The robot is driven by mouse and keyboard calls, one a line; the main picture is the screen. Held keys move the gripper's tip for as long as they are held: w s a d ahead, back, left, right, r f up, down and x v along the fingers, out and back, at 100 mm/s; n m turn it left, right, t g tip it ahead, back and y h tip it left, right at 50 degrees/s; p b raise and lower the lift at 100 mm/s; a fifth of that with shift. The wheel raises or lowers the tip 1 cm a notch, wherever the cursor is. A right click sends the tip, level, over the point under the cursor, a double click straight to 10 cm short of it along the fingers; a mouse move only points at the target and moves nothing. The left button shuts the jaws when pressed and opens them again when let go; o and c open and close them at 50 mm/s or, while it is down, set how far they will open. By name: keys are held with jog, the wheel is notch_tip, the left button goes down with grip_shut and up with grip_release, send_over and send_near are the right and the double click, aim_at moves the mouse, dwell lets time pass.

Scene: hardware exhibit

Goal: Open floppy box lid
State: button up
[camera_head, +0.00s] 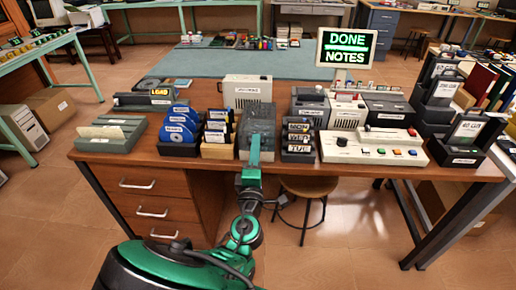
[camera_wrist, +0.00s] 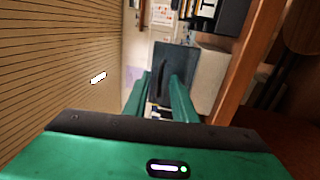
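The floppy box (camera_head: 245,153) stands near the front edge of the desk, left of its middle, under a smoky grey see-through lid (camera_head: 258,122). The lid looks closed. My gripper (camera_head: 254,152) is directly in front of the box and hides part of its front; contact cannot be told. In the wrist view, the green fingers of my gripper (camera_wrist: 162,85) stand apart, with a dark panel and a curved black strip visible between and beyond them. I cannot tell whether that strip is part of the lid.
A stool (camera_head: 308,187) is under the desk (camera_head: 120,162).

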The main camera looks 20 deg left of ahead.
grip_shut()
jog(key=shift+f, duration=0.1)
dwell(1.2)
